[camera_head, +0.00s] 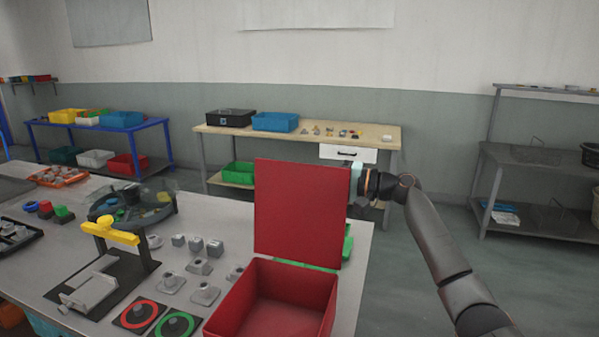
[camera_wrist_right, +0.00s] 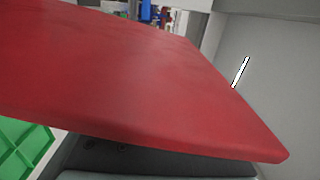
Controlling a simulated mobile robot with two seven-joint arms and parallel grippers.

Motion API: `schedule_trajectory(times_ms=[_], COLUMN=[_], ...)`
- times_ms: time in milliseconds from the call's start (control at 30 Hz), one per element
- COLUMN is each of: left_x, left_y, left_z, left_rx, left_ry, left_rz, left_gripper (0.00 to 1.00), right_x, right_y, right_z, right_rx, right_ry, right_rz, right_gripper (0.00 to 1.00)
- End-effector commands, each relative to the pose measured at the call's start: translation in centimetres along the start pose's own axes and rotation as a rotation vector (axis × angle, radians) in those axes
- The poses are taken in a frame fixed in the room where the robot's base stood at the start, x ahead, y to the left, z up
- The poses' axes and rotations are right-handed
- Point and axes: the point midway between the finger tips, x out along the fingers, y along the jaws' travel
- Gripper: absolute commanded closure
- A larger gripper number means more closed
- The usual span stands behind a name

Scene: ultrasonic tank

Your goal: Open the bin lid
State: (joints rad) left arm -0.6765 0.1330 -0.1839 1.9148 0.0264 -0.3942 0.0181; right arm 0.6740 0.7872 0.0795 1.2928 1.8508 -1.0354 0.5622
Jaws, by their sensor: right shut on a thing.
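The red bin (camera_head: 319,307) stands at the right end of the grey table. Its red lid (camera_head: 302,212) is raised and stands nearly upright at the bin's far side. The bin's mouth is uncovered and the visible inside looks empty. My right gripper (camera_head: 355,184) is shut on the right edge of the lid, near its top corner. In the right wrist view the lid (camera_wrist_right: 150,80) fills much of the picture; the fingertips are hidden there. My left gripper is not in view.
A green bin (camera_head: 347,246) is partly hidden behind the lid. Left of the red bin are red and green ringed pads (camera_head: 138,314), several grey parts (camera_head: 204,293) and a yellow-topped fixture (camera_head: 110,232). Open floor lies right of the table.

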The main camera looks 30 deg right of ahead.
Motion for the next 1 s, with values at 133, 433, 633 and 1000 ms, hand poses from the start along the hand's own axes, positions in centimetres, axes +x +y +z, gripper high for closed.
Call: schedule_trajectory(times_ms=[133,433,633,1000], left_x=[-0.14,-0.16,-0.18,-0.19], left_y=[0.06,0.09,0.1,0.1], left_z=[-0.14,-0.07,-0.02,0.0], left_rx=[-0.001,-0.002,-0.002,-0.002], left_ry=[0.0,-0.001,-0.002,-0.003], left_rz=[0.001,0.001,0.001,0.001], left_gripper=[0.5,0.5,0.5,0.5], right_x=[-0.01,-0.02,0.0,-0.06], right_y=[0.2,0.37,0.4,0.32], right_z=[-0.09,-0.1,-0.07,-0.15], right_rx=[0.028,0.037,0.036,0.034], right_ry=[-0.003,-0.005,-0.005,-0.003], right_rz=[-0.001,0.0,0.001,0.001], right_gripper=[1.0,1.0,0.78,0.55])
